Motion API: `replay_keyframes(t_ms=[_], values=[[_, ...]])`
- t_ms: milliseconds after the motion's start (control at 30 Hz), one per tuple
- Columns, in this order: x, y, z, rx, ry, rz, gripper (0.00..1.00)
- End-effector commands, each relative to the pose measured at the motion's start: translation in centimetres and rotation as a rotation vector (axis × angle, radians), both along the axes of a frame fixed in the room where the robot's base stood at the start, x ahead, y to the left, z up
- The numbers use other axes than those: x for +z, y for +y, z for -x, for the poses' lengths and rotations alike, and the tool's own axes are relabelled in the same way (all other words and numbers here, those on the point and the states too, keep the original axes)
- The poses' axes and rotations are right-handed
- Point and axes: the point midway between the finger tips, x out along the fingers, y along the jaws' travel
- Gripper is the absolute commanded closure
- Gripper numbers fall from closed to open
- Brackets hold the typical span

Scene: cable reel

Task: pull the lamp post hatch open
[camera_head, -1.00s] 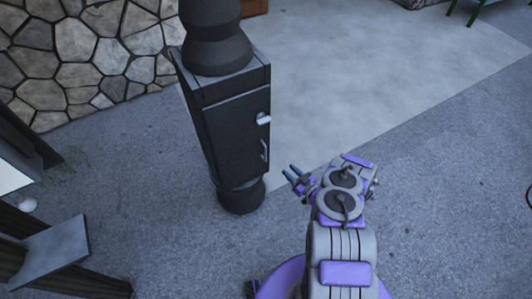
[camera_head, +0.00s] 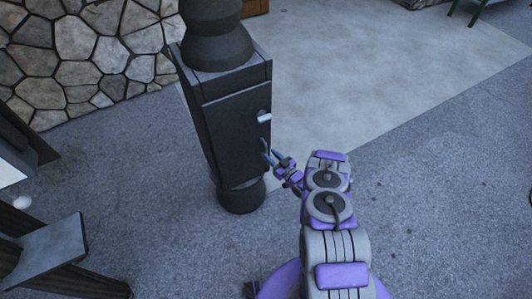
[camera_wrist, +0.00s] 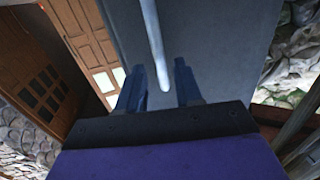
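The lamp post (camera_head: 215,70) is black, with a boxy middle section and a rounded foot. Its hatch (camera_head: 230,130) is the dark panel on the front of the box and looks shut. A light grey latch piece (camera_head: 264,117) sits at the hatch's right edge. Below it is a thin handle (camera_head: 265,147), seen in the wrist view as a pale bar (camera_wrist: 155,45). My gripper (camera_head: 269,157) is at the handle's lower end. In the wrist view my gripper (camera_wrist: 160,85) is open, with the bar's end between its two dark fingers. I cannot tell whether they touch it.
A stone wall (camera_head: 75,60) stands behind the post on the left. A dark wooden structure (camera_head: 50,250) is at the lower left. Grey ground (camera_head: 430,220) is clear to the right, with a paler slab (camera_head: 380,70) behind.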

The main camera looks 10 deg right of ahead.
Motion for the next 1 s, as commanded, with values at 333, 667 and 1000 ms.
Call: replay_keyframes(t_ms=[333, 667, 1000], values=[[0.0, 1.9, -3.4, 0.0, 0.001, -0.002, 0.65], [0.1, 2.0, -3.6, -0.001, 0.0, -0.002, 0.65], [0.1, 2.0, -3.6, -0.001, 0.0, -0.001, 0.97]])
